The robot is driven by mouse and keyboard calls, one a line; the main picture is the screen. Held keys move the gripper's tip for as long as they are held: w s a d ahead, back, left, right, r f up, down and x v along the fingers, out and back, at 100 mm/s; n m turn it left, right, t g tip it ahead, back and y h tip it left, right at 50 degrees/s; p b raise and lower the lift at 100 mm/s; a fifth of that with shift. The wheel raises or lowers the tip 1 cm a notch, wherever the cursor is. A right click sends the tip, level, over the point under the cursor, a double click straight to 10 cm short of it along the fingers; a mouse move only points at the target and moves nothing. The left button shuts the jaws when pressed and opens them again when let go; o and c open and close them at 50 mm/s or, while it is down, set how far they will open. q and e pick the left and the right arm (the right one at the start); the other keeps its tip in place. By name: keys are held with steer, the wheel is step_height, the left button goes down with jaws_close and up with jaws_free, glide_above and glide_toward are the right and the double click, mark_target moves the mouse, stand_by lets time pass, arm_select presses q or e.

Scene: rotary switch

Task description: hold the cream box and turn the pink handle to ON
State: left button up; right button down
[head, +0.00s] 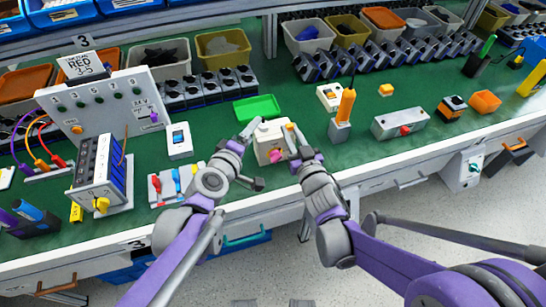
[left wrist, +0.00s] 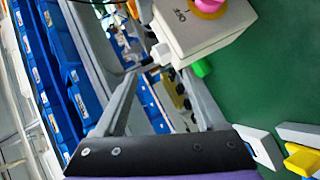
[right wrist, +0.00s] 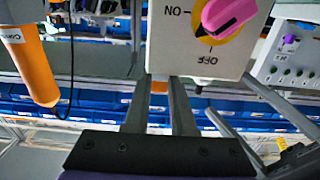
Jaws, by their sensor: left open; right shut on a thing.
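The cream box (head: 265,133) stands near the front edge of the green bench, between my grippers. Its pink handle (head: 276,156) is on the front; it also shows in the right wrist view (right wrist: 228,12), on a yellow dial with ON and OFF lettering. My right gripper (right wrist: 166,80) is shut on a small orange piece at the box's right side, partly hidden by the fingers. My left gripper (left wrist: 160,75) is open at the box's left side. A white tab (left wrist: 162,54) on the box lies by its fingertips, apparently not clamped.
A green tray (head: 258,108) lies just behind the box. An orange-handled tool in a grey stand (head: 341,131) is to the right, with a grey box (head: 400,122) beyond. A white switch box (head: 179,140) and a block with coloured levers (head: 172,186) are to the left.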

mark_target(275, 158)
arm_select(q)
steer(key=s+f+m+g+h, duration=0.1)
steer(key=s+m+g+h, duration=0.1)
steer(key=s+m+g, duration=0.5)
steer(key=shift+n+t, duration=0.3)
steer(key=shift+n, duration=0.5)
steer(key=x, duration=1.1)
steer(key=shift+s+f, duration=0.1)
steer(key=shift+f, duration=0.35)
jaws_close()
